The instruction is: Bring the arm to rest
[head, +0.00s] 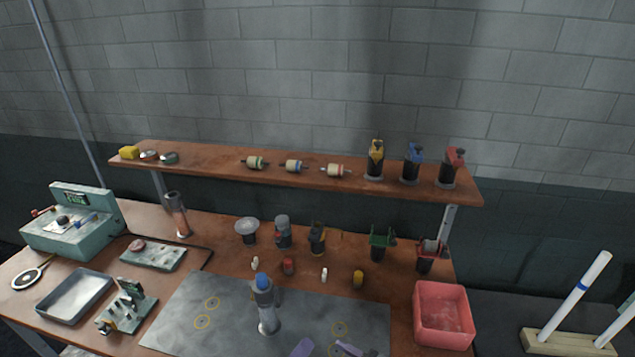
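Two purple finger-like pieces show at the bottom edge of the head view, with a gap between them; they look like parts of my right gripper (325,348). The frame cuts off the rest, so I cannot tell how far it is open. Nothing is visibly held between the pieces. My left gripper is not in view. Just above and left of the purple pieces, a grey upright holder with a blue top (265,305) stands on the grey mat (215,325).
The wooden bench (220,225) carries a green machine (75,222), a metal tray (75,297), a red bin (443,317), and small tools and stoppers. A raised shelf (215,158) behind holds several tools. White tubes (576,300) stand in a wooden block at right.

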